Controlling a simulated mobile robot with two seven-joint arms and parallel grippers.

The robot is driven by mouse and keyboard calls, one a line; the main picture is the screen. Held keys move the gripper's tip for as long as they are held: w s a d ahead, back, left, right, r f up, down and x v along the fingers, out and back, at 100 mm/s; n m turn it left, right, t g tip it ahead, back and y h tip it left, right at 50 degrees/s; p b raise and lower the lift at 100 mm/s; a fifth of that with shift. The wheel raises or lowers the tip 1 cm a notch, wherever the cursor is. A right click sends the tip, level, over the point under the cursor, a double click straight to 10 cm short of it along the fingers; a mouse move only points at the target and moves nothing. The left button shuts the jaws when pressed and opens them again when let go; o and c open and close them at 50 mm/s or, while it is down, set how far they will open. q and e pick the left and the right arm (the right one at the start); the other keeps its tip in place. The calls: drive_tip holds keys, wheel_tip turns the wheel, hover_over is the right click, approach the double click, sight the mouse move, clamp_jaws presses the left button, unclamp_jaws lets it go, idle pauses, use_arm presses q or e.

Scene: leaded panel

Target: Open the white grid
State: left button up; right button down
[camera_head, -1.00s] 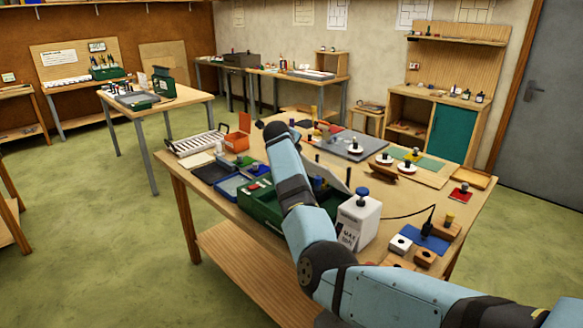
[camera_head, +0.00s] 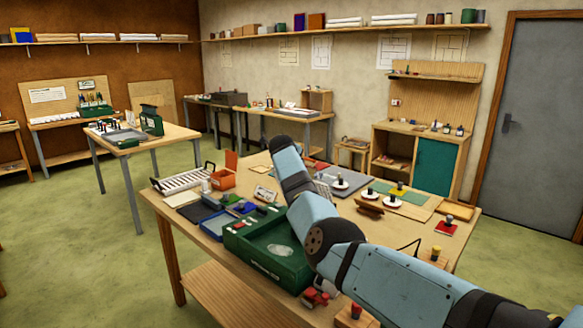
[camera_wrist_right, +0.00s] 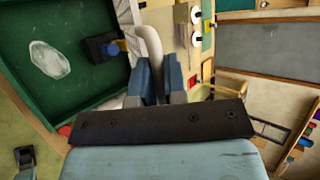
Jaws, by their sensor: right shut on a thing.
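The open green box (camera_head: 240,240) stands at the table's front, with a pale oval patch on its inner floor. In the right wrist view the box (camera_wrist_right: 100,18) is at the left. My arm hides the gripper in the head view. My left gripper is not in view.
A white slatted rack (camera_head: 183,181) with dark handles and an orange box (camera_head: 226,176) stand at the table's back left. Blue trays (camera_head: 218,224) lie left of the green box. Stamps on white discs (camera_head: 368,195) stand to the right.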

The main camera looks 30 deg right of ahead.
drive_tip(key=c, duration=1.2)
unclamp_jaws()
drive_tip(key=shift+f, duration=0.1)
drive_tip(key=shift+a, duration=0.1)
drive_tip(key=b+v, duration=0.2)
drive_tip(key=v, duration=1.1)
drive_tip(key=shift+s+r+b, duration=0.2)
drive_tip(key=shift+r+b, duration=0.1)
drive_tip(key=shift+b, duration=0.1)
drive_tip(key=shift+a, duration=0.1)
